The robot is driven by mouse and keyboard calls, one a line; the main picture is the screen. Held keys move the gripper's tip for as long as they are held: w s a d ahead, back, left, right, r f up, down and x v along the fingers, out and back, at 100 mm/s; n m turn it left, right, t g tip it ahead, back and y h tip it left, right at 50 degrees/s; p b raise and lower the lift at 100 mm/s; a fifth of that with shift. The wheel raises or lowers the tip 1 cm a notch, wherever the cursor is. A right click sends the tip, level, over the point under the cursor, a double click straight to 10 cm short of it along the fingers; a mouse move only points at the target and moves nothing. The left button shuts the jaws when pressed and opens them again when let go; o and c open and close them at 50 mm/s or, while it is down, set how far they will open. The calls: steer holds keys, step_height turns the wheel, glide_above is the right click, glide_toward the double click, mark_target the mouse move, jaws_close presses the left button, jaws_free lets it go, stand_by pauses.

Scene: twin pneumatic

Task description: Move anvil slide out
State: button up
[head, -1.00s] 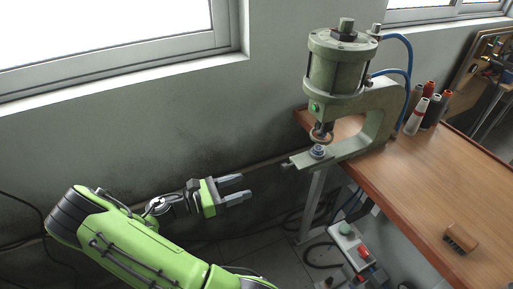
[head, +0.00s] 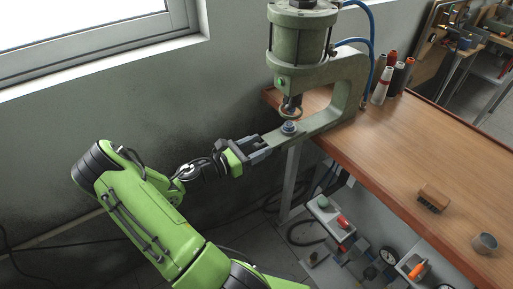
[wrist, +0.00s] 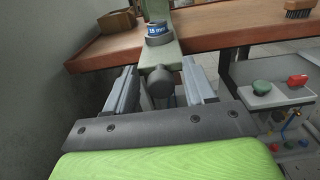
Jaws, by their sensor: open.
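The green pneumatic press (head: 305,55) stands at the near-left corner of the wooden bench, its lower arm reaching out past the edge. The anvil (head: 289,128), with a blue band marked "15 mm", sits on that lower arm under the press head; it also shows in the wrist view (wrist: 158,33). A dark rounded knob (wrist: 164,84) is at the arm's near end. My gripper (head: 262,148) is open at that end; in the wrist view its fingers (wrist: 162,90) stand on both sides of the knob with gaps visible. Whether either finger touches it, I cannot tell.
The wooden bench (head: 400,170) carries a brush (head: 433,198), a metal cup (head: 485,243) and several thread cones (head: 384,85). Below it is a control box with green and red buttons (head: 330,215). The grey wall is close on the left.

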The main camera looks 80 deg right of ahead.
jaws_close()
steer(key=p+v, duration=0.4)
steer(key=v, duration=0.8)
steer(key=shift+w+a+p, duration=0.2)
steer(key=shift+w+p, duration=0.05)
steer(key=shift+p, duration=0.15)
jaws_free()
